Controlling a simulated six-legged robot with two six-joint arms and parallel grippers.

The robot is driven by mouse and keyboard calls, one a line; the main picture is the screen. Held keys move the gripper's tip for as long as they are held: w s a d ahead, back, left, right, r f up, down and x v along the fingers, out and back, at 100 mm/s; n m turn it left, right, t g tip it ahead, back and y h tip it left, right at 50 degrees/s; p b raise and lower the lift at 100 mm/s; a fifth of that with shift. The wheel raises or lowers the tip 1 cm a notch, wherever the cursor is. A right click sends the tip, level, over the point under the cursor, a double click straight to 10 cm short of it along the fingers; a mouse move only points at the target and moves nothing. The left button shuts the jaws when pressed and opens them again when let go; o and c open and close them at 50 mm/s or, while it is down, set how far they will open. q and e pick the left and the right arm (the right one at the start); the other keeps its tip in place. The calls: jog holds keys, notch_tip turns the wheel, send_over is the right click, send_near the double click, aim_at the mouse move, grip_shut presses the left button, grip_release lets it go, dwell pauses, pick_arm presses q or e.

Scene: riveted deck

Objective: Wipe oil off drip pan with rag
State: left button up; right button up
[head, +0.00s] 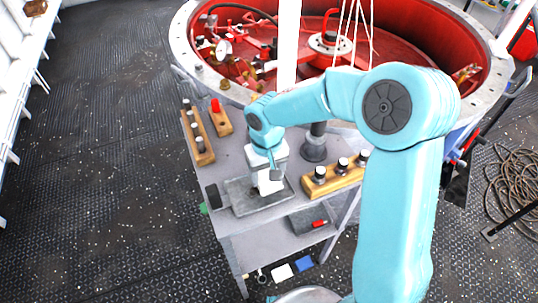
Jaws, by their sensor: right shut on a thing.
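The drip pan (240,207) is a shallow grey tray on the near part of a grey metal workbench. My right gripper (264,187) reaches down over the middle of the pan. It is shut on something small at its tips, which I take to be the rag. The rag is mostly hidden by the gripper, and I cannot make out its shape. Oil in the pan cannot be told apart from the grey surface. My left gripper is not in view.
A wooden block with dark knobs (335,178) stands right of the pan, with another wooden rack (198,138) at left. A dark cylinder (213,196) stands at the pan's left end. A large red-lined round housing (410,30) rises behind the bench. Coiled rope (515,180) lies at right.

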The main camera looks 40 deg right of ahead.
aim_at(267, 176)
notch_tip(267, 176, up, 5)
jog(key=p, duration=0.3)
jog(key=shift+a+f, duration=0.1)
jog(key=shift+a, duration=0.05)
jog(key=shift+r+p, duration=0.55)
jog(key=shift+r, duration=0.05)
